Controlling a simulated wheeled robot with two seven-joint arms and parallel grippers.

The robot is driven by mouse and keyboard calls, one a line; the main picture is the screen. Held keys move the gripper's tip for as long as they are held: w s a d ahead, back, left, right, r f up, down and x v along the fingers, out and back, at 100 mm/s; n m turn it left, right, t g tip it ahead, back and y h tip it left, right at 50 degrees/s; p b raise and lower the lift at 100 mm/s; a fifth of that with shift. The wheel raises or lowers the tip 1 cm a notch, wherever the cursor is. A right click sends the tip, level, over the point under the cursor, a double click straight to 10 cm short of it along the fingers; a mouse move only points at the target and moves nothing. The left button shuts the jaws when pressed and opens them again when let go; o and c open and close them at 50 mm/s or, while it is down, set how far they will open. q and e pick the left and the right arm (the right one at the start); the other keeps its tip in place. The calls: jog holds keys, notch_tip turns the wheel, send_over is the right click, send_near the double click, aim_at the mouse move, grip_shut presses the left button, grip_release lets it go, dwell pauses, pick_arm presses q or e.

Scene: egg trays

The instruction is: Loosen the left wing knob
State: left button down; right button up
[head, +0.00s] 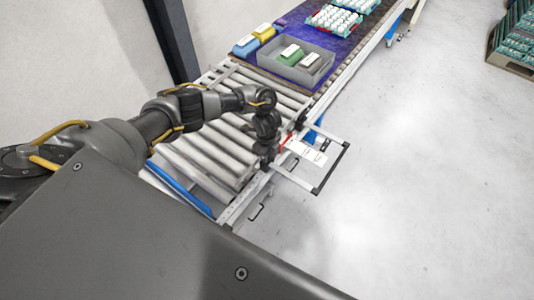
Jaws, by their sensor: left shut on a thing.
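My left gripper (268,160) points down at the side rail of the roller conveyor (222,150), at the near end of a rectangular metal frame (331,171) that sticks out from the rail. It is shut on the left wing knob, which the gripper hides. A small dark fitting, perhaps the other knob, is at the frame's far end by the rail. My right gripper is not in view.
A grey crate (297,66) with cartons stands on the blue belt (335,45) beyond the rollers. Yellow and blue packs lie left of it, egg trays (333,18) farther back. A dark post (174,40) stands behind the conveyor.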

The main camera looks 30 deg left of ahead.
pick_arm(q)
jog(key=shift+w+a+r, duration=0.1)
dwell(0.3)
jog(key=c, duration=1.4)
grip_release()
notch_tip(320, 180, up, 9)
jog(key=shift+r, duration=0.85)
